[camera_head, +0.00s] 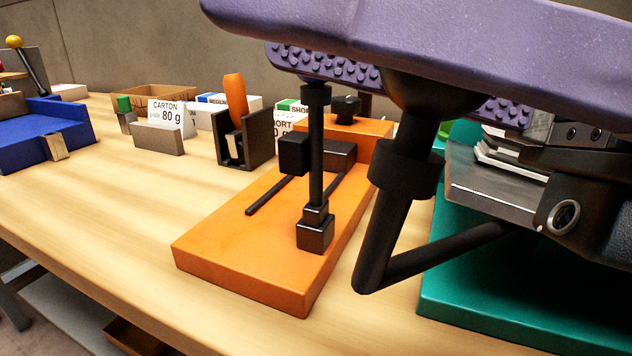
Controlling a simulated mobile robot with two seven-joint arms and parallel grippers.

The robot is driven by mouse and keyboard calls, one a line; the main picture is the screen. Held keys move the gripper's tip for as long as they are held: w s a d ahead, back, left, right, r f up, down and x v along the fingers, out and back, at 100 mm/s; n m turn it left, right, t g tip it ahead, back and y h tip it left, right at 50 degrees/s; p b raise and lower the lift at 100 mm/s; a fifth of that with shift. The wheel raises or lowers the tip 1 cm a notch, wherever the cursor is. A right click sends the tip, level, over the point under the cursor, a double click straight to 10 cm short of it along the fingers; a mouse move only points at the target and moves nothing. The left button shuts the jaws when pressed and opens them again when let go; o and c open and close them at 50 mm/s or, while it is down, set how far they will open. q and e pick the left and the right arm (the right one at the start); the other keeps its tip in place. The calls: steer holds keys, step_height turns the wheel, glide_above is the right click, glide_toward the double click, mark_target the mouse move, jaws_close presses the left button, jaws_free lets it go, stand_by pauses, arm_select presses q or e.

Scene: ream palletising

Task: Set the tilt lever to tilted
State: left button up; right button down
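Two lever-like parts show, and I cannot tell for certain which is the tilt lever. An orange upright handle (235,96) stands in a dark forked bracket (259,139) near the middle of the table, leaning slightly. A dark lever with a yellow ball knob (14,42) slants behind the blue tray (45,137) at the far left. Nothing touches either. My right gripper (482,160) is at the right, over the green base, far from both; its fingertips are partly hidden and its opening is unclear. My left gripper is not in view.
An orange base (225,245) with black posts stands centre. A large purple body (430,35) and a bent black rod (385,235) block much of the upper right. A green base (480,305) is at right. A carton label (166,115) stands behind. The left front table is clear.

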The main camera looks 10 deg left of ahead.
steer(key=shift+m+t+y, duration=0.3)
steer(key=shift+m+y, duration=0.4)
steer(key=shift+y, duration=0.1)
steer(key=d+r, duration=0.1)
steer(key=r, duration=0.1)
steer(key=w+d+r, duration=0.1)
steer(key=shift+w+d+r+b, duration=0.1)
steer(key=shift+d+r+b, duration=0.05)
steer(key=shift+r+b, duration=0.2)
steer(key=shift+r, duration=0.25)
steer(key=shift+c, duration=2.2)
jaws_free()
steer(key=shift+d, duration=0.1)
steer(key=shift+f, duration=0.1)
